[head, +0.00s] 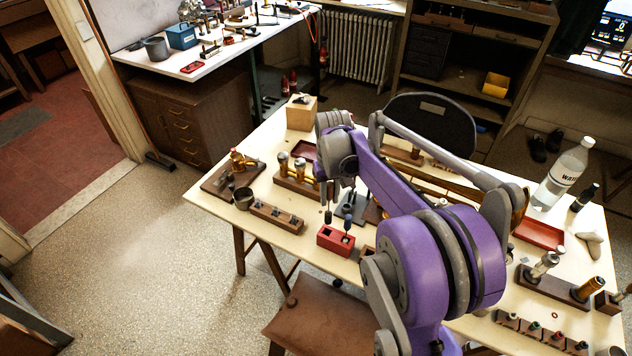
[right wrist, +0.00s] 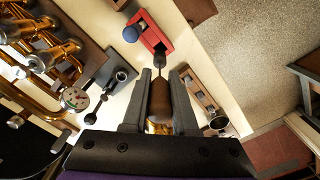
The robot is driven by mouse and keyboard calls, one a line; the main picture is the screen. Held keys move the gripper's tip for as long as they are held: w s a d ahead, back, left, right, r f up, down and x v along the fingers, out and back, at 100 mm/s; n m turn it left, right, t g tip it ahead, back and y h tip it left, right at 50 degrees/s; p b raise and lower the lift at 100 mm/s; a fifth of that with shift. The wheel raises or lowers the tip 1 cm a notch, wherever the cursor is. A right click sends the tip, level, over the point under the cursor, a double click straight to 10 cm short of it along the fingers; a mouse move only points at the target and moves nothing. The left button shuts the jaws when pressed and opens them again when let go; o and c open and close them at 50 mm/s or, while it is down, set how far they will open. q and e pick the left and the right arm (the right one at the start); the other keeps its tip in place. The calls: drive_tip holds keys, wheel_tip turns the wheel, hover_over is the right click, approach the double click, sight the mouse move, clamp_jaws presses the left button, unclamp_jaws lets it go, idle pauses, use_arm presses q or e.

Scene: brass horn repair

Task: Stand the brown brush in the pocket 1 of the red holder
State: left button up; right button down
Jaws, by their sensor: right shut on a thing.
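The red holder (head: 335,241) stands near the front edge of the table and also shows at the top of the right wrist view (right wrist: 150,34). A tool with a dark blue ball top (right wrist: 130,34) stands in one of its pockets; the other pocket is a dark opening. My right gripper (right wrist: 160,80) is shut on the brown brush (right wrist: 160,103). The brush's thin dark end points at the holder, over the open pocket; I cannot tell whether it has entered. My left gripper is not in view.
A wooden block with several sockets (head: 276,218) and a metal cup (head: 243,198) stand left of the holder. A dark stand (right wrist: 108,84) and brass horn parts (right wrist: 45,50) lie close by. A water bottle (head: 563,175) stands at the right.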

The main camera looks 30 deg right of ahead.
sight(328, 212)
drive_tip(key=shift+w+f, duration=0.2)
drive_tip(key=shift+w, duration=0.1)
drive_tip(key=shift+s+f+b, duration=0.3)
drive_tip(key=shift+f+b, duration=0.15)
drive_tip(key=shift+f, duration=0.6)
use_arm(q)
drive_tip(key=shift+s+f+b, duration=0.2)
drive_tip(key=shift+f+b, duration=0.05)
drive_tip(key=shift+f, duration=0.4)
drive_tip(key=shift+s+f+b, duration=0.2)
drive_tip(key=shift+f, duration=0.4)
use_arm(e)
drive_tip(key=shift+w+f, duration=0.1)
drive_tip(key=shift+f, duration=0.55)
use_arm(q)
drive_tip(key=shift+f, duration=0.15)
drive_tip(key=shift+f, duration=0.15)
use_arm(e)
drive_tip(key=shift+f, duration=0.2)
drive_tip(key=shift+f+b, duration=1.95)
drive_tip(key=shift+f, duration=0.9)
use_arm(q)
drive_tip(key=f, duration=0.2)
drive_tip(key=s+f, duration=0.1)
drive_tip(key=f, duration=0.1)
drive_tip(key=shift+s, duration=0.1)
use_arm(e)
drive_tip(key=c, duration=0.6)
unclamp_jaws()
